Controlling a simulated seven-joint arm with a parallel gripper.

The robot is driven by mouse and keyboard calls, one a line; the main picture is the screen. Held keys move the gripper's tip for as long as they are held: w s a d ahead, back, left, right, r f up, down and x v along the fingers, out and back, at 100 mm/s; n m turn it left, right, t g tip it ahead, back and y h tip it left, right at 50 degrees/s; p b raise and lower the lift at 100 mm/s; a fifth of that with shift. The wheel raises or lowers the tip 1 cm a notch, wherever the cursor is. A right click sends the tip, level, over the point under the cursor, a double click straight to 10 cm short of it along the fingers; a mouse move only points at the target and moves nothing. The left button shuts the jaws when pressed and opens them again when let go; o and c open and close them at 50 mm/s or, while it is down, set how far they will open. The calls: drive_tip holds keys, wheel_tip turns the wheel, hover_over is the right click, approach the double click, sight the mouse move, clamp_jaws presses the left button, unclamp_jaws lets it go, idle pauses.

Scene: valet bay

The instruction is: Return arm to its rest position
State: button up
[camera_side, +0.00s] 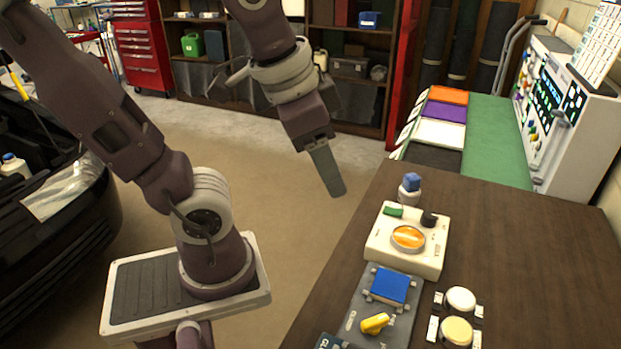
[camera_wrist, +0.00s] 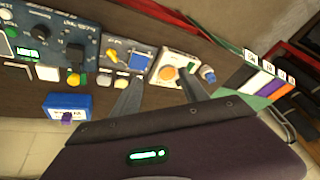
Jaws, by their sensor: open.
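My gripper (camera_side: 326,170) hangs in the air to the left of the brown table (camera_side: 510,260), fingers pointing down, with nothing seen in it. In the wrist view my gripper (camera_wrist: 158,92) shows two grey fingers spread apart, with the table's devices beyond them. In the side view the fingers overlap, so the gap between them is hidden. My arm stands on its base at the left.
On the table are a white device with an orange disc (camera_side: 408,238), a blue-capped bottle (camera_side: 409,187), a grey panel with a yellow knob (camera_side: 375,323) and round buttons (camera_side: 461,299). A blue box (camera_wrist: 68,108) shows in the wrist view. Open floor (camera_side: 290,215) lies left of the table.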

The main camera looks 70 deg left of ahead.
drive_tip(key=shift+s+d+f+n+t+h, duration=0.1)
drive_tip(key=shift+s+d+f+n+t, duration=0.15)
drive_tip(key=shift+s, duration=0.25)
drive_tip(key=shift+s+d+f+n+t+h, duration=0.1)
drive_tip(key=shift+s+d+f+n, duration=0.2)
drive_tip(key=shift+s, duration=0.25)
drive_tip(key=shift+s+d+f+n+t+h, duration=0.1)
drive_tip(key=shift+s+d+n+t, duration=0.1)
drive_tip(key=shift+s+n, duration=0.25)
